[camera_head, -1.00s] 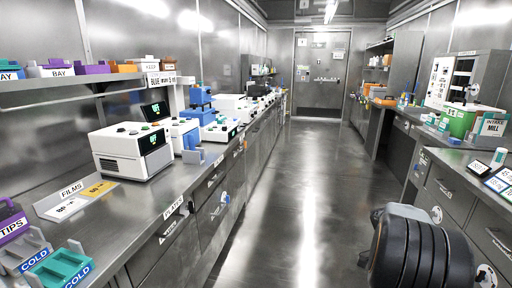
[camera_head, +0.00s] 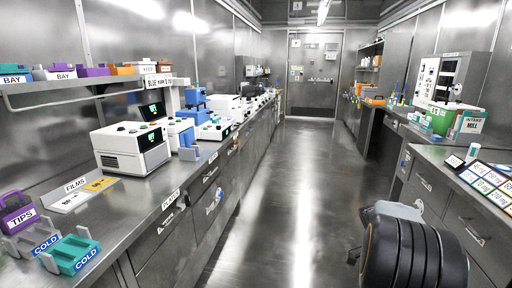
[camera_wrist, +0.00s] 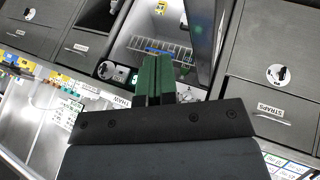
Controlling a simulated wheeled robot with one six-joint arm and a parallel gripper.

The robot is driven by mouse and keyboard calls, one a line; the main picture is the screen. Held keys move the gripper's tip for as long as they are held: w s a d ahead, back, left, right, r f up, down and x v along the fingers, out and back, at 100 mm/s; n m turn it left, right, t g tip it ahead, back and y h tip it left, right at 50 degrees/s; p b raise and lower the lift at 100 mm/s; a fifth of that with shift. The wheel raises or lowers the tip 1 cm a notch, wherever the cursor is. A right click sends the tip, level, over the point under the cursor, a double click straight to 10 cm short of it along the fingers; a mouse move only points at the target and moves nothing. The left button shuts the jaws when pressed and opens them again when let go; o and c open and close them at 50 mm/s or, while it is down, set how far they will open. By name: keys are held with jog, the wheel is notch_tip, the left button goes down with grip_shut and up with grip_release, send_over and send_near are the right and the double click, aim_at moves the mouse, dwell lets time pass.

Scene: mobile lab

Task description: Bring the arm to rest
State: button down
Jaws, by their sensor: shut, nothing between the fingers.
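My gripper (camera_wrist: 152,80) shows in the wrist view as two dark green fingers pressed together, with nothing between them. It is in front of an open compartment (camera_wrist: 120,50) with a wire rack (camera_wrist: 160,47) inside. My black ribbed arm shows at the lower right of the head view, over the aisle beside the right-hand counter. My gripper does not show clearly in the head view.
The left counter (camera_head: 130,205) holds a white instrument (camera_head: 132,148), a purple TIPS box (camera_head: 17,211) and teal COLD holder (camera_head: 72,254). The right counter carries label cards (camera_head: 487,180) and a green INTAKE MILL container (camera_head: 441,120). The aisle floor (camera_head: 300,190) is clear towards the door (camera_head: 313,75).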

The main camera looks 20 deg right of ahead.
jog(key=w+a+r+n+t+p, duration=0.3)
jog(key=a+r+n+p, duration=0.25)
jog(key=a+r, duration=0.25)
jog(key=w+a+r+n+t+p, duration=0.2)
jog(key=w+a+r+n+p, duration=0.1)
jog(key=a+r+n+p, duration=0.3)
jog(key=s+a+r+n+t+y+p, duration=0.1)
jog(key=a+r+n+t+p, duration=0.1)
jog(key=a+r+n+p, duration=0.3)
jog(key=s+a+r+n+t+y+p, duration=0.1)
jog(key=a+r+n+t+p, duration=0.2)
jog(key=a, duration=1)
notch_tip(320, 180, up, 5)
jog(key=n+p, duration=0.3)
jog(key=shift+a, duration=0.35)
jog(key=shift+s+a, duration=0.1)
